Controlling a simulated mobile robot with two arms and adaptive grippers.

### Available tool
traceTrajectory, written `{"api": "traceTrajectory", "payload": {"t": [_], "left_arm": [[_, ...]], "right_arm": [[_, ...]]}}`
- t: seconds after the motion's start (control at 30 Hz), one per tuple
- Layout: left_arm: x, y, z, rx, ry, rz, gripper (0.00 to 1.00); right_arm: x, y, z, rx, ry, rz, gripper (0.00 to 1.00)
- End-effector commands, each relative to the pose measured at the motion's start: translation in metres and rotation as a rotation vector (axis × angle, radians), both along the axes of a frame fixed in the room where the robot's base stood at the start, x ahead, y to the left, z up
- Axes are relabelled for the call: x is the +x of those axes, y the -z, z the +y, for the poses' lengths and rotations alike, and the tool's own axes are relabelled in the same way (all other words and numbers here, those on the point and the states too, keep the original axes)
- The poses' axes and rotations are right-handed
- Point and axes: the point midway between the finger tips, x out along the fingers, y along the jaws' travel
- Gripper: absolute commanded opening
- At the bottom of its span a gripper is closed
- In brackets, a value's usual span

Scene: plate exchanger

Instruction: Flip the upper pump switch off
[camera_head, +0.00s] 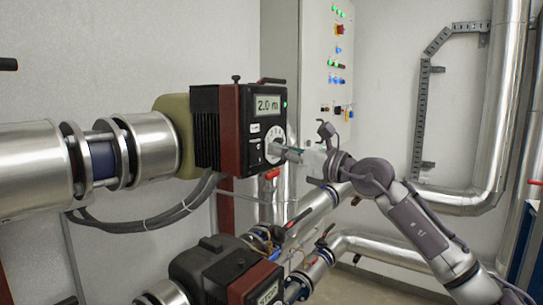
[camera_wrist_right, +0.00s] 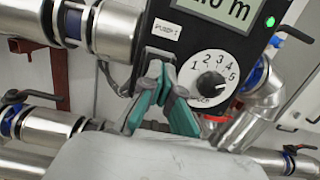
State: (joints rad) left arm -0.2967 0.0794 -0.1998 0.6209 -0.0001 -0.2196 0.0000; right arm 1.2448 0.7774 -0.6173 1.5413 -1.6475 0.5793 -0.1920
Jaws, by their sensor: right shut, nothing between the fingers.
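The upper pump (camera_head: 232,124) is a dark box with a red-brown side band. Its display (camera_head: 268,105) reads 2.0 m, and a green light glows beside it. In the right wrist view its front panel shows a PUMP 1 label (camera_wrist_right: 164,29) and a numbered dial (camera_wrist_right: 210,78). The switch lies below the label, largely hidden behind my fingers in the wrist view. My right gripper (camera_head: 277,151) is shut and empty, its green-padded fingertips (camera_wrist_right: 160,74) right at the lower panel, left of the dial. Whether they touch the switch, I cannot tell. My left gripper is out of view.
A lower pump (camera_head: 215,262) sits below. A grey control cabinet (camera_head: 282,50) with lights and buttons stands behind. Silver pipes (camera_head: 40,165) run left and below, with a red valve handle (camera_head: 272,173) close under my gripper.

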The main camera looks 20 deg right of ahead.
Motion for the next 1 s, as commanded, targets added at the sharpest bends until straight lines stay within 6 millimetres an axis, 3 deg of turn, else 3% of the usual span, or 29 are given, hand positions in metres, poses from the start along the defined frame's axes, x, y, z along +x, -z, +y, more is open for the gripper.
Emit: {"api": "traceTrajectory", "payload": {"t": [0.1,0.4,0.63,1.0], "left_arm": [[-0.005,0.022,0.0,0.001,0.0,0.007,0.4],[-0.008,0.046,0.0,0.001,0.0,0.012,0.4],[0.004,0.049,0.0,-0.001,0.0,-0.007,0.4],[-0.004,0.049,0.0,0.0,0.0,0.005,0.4]], "right_arm": [[-0.023,0.002,-0.02,-0.003,0.004,-0.006,0.0],[-0.067,-0.009,-0.055,-0.002,0.002,-0.004,0.0],[-0.079,-0.013,-0.064,0.0,0.0,-0.001,0.0],[-0.079,-0.014,-0.064,0.0,0.0,-0.001,0.0]]}}
